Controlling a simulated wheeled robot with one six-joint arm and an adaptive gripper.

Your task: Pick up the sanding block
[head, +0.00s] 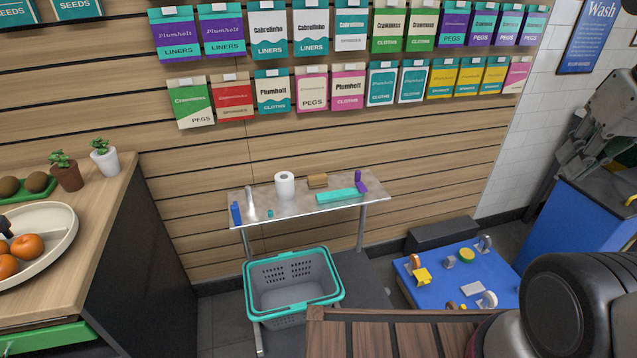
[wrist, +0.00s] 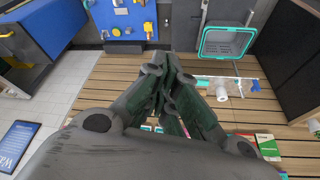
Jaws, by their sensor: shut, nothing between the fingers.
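A small brown block (head: 317,181), which looks like the sanding block, sits on the narrow metal table (head: 290,207) against the slatted wall. It stands between a white paper roll (head: 284,184) and a teal flat item (head: 338,195). My gripper (head: 572,160) is at the right edge of the head view, raised and far from that table. In the wrist view my gripper (wrist: 170,65) has its fingers together with nothing between them. I cannot make out the brown block in the wrist view.
A wooden counter (head: 105,200) stands at left, and a slatted wooden surface (head: 380,335) is in front.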

